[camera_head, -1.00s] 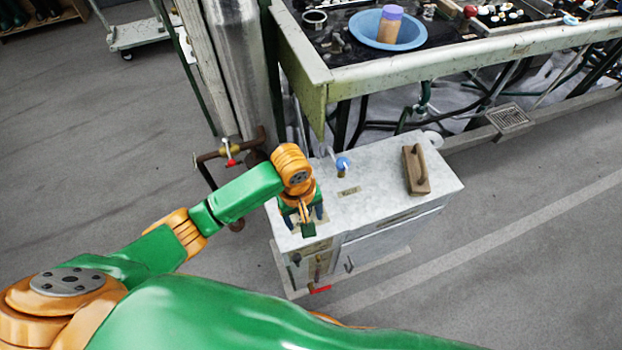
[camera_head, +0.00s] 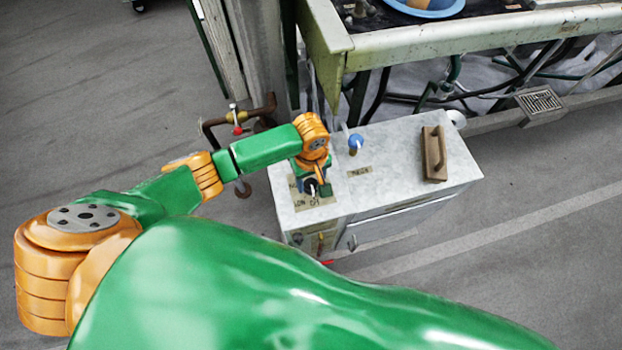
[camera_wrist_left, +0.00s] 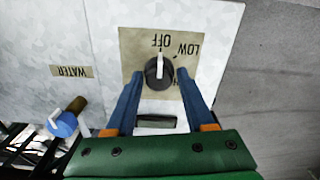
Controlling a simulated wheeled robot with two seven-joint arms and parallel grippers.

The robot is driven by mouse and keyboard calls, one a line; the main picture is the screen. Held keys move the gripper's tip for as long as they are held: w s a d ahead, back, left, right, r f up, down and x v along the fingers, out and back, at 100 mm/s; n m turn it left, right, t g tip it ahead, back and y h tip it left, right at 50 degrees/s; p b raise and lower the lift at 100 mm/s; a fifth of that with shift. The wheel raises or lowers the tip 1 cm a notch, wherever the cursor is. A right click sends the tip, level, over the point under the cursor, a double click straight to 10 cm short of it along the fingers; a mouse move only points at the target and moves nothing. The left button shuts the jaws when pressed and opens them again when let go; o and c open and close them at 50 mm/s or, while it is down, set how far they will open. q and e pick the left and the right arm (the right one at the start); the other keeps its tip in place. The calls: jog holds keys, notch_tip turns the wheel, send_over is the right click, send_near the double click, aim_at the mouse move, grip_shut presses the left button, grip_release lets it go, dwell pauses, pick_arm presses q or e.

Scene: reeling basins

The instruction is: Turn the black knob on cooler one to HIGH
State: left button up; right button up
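The cooler is a grey metal box (camera_head: 395,150) below the bench in the head view. Its top carries a tan label plate marked OFF and LOW (camera_wrist_left: 194,50); the rest of the lettering is partly hidden. The round black knob (camera_wrist_left: 159,73) sits on this plate, its white pointer toward OFF. My left gripper (camera_wrist_left: 158,84) is open, its two blue fingers on either side of the knob in the wrist view; I cannot tell whether they touch it. In the head view the left gripper (camera_head: 312,182) is over the plate. My right gripper is not in view.
A blue-handled valve (camera_head: 355,142) stands near a WATER label (camera_head: 358,172) on the cooler top. A wooden block with a handle (camera_head: 434,153) lies farther right. The bench (camera_head: 440,47) overhangs behind. A pipe with a red-handled valve (camera_head: 238,127) is at left.

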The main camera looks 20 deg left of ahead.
pick_arm(q)
grip_shut()
jog(key=shift+r+m+p, duration=0.2)
jog(key=shift+m+p, duration=0.9)
jog(key=m+p, duration=0.2)
jog(key=m, duration=0.1)
jog(key=shift+m, duration=0.3)
jog(key=m+p, duration=0.1)
jog(key=m, duration=0.4)
jog(key=shift+a+f+p, duration=0.1)
jog(key=shift+p, duration=0.3)
jog(key=m, duration=0.3)
jog(key=shift+m, duration=0.4)
jog(key=shift+f+m+p, duration=0.1)
jog(key=shift+m+p, duration=0.3)
jog(key=shift+m, duration=1.2)
